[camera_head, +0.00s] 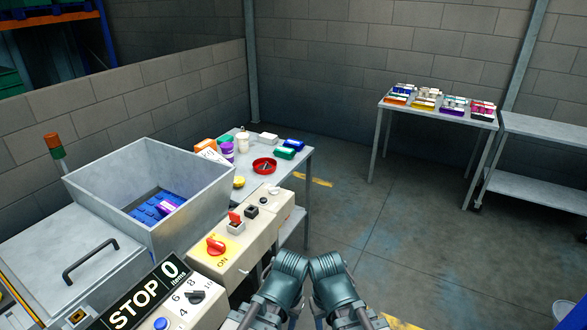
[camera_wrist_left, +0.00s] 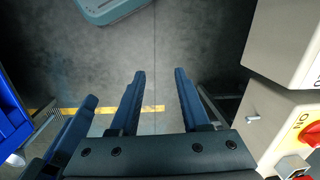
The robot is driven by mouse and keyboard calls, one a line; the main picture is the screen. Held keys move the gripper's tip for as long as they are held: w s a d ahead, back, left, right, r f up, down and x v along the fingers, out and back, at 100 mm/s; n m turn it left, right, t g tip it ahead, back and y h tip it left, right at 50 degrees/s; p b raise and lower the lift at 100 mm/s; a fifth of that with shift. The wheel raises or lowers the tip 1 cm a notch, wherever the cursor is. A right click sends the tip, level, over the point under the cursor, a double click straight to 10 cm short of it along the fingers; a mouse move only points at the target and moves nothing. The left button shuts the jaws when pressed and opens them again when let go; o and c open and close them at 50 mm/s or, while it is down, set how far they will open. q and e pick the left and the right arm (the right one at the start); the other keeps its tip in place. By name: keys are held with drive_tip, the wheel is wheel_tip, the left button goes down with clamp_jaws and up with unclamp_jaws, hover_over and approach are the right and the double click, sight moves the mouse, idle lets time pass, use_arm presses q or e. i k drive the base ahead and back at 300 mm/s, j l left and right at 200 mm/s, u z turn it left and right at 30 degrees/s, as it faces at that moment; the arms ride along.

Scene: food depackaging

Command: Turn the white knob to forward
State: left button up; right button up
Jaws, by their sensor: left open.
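A small whitish knob (camera_wrist_left: 252,118) sticks out from the side face of the cream control box (camera_wrist_left: 285,110) in the left wrist view. A small pale piece on the box's side also shows in the head view (camera_head: 243,271), but its setting is too small to read. My left gripper (camera_wrist_left: 159,73) is open and empty, left of the knob and apart from it. In the head view, my left gripper (camera_head: 291,264) and right gripper (camera_head: 327,264) are side by side, right of the control box. The right gripper's jaw opening cannot be made out.
The control box carries a red knob (camera_head: 215,246) and other switches on top. A grey hopper (camera_head: 110,185) with blue contents stands left. A table (camera_head: 298,160) with packages and a red dish (camera_head: 264,165) is behind. Open floor (camera_head: 400,230) lies to the right.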

sight(274, 191)
drive_tip(key=i+l+z, duration=0.1)
drive_tip(key=i, duration=0.55)
drive_tip(key=i+l+z, duration=0.1)
drive_tip(key=i, duration=0.55)
